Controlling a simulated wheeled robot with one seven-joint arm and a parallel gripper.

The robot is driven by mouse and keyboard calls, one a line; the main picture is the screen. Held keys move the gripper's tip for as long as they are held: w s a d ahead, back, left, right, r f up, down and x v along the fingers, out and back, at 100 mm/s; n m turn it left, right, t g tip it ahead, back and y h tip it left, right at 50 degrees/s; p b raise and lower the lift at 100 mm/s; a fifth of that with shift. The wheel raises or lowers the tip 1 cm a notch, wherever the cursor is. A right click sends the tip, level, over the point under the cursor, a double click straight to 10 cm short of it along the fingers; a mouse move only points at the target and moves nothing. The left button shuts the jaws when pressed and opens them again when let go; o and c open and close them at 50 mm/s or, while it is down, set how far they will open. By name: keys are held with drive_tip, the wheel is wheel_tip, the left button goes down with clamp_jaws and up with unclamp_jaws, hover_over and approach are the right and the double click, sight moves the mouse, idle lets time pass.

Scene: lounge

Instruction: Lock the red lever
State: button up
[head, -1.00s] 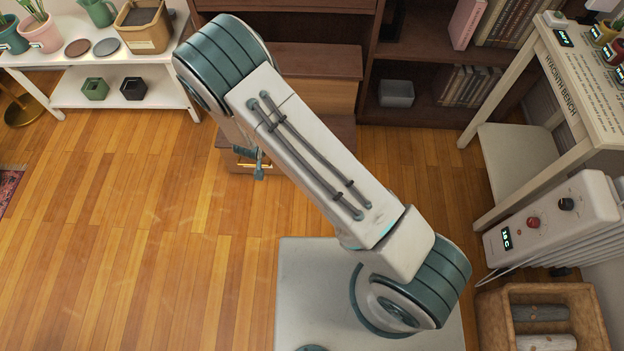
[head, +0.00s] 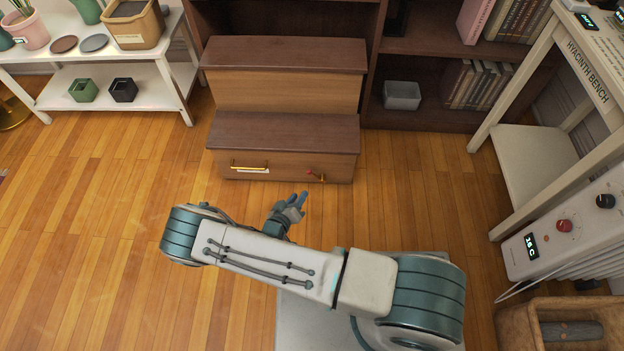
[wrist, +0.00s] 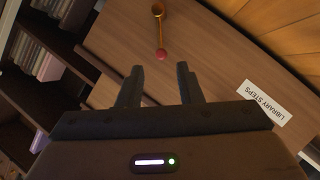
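The red lever (head: 316,176) is on the right part of the lower front face of the wooden library steps (head: 284,133). In the wrist view the lever (wrist: 160,38) shows as a brass-coloured arm on a round pivot, with a red knob at its end. My gripper (head: 302,199) is in front of the steps, below the lever in the head view, and apart from it. In the wrist view my gripper (wrist: 160,75) has its two fingers spread, with nothing between them. The red knob lies just beyond the fingertips.
A brass handle (head: 249,167) and a label (wrist: 264,103) reading "LIBRARY STEPS" are on the same front face. A bookshelf (head: 430,118) stands behind, the hyacinth bench (head: 530,165) and a heater (head: 575,225) at right, a plant stand (head: 160,76) at left. Floor left of the steps is clear.

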sight(316, 176)
drive_tip(key=b+x, duration=0.3)
drive_tip(key=x, duration=0.8)
drive_tip(key=shift+w+d+b, duration=0.15)
drive_tip(key=shift+w+b, duration=0.15)
drive_tip(key=shift+w, duration=0.05)
drive_tip(key=shift+f, duration=0.15)
clamp_jaws()
